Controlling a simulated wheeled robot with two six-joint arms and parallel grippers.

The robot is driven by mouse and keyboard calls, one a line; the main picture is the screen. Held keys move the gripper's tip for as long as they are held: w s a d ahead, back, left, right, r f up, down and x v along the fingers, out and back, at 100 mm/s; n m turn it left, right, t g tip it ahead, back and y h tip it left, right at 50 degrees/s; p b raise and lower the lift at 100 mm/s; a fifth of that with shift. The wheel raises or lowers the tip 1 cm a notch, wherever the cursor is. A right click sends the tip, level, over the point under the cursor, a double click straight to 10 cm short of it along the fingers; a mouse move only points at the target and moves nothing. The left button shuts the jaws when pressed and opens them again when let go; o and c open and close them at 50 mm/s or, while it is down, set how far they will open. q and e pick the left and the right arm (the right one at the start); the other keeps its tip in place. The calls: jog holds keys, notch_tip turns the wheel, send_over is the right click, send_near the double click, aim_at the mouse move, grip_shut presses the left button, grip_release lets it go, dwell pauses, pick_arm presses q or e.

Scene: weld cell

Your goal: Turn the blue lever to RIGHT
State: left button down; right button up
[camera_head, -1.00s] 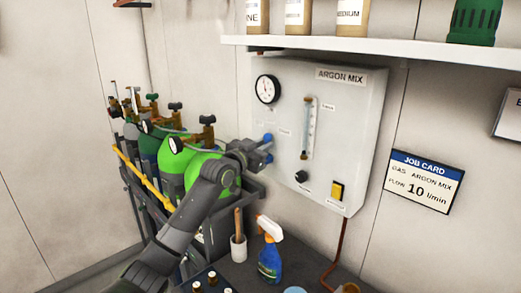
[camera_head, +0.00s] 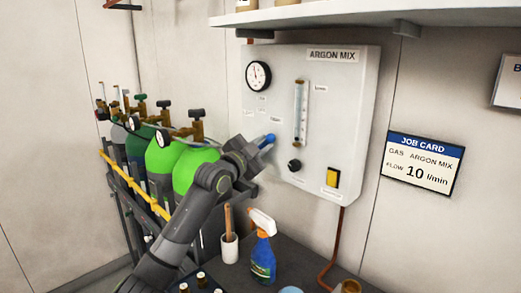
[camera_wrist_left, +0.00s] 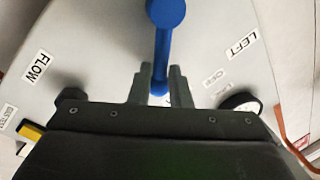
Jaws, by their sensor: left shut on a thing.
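The blue lever (camera_head: 268,141) is on the front of the grey ARGON MIX panel (camera_head: 350,100), left of the black knob (camera_head: 294,166). In the head view only a short slanted part of it shows beyond my left gripper (camera_head: 258,148). In the left wrist view the lever (camera_wrist_left: 163,45) runs from a round blue end at the top down between my left gripper's fingers (camera_wrist_left: 161,88). Those fingers are shut on it. Labels LEFT (camera_wrist_left: 243,46) and OFF (camera_wrist_left: 214,78) lie to its right there. My right gripper is not in view.
A gauge (camera_head: 257,75), a flow tube (camera_head: 300,112) and a yellow switch (camera_head: 333,178) are on the panel. Green gas cylinders (camera_head: 165,160) stand left of my arm. A spray bottle (camera_head: 263,250) and a white cup (camera_head: 229,247) stand below.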

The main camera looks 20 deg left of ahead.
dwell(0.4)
pick_arm(q)
jog(key=c, duration=1.8)
grip_release()
jog(key=o, duration=0.4)
jog(key=shift+d+r, duration=0.1)
jog(key=shift+d, duration=0.1)
jog(key=shift+a, duration=0.1)
jog(key=shift+s+a, duration=0.1)
jog(key=shift+s, duration=0.05)
jog(key=shift+s+f, duration=0.2)
jog(key=shift+s, duration=0.15)
jog(key=b+v, duration=0.3)
jog(key=v, duration=1.3)
jog(key=shift+s+b, duration=0.25)
jog(key=shift+b, duration=0.15)
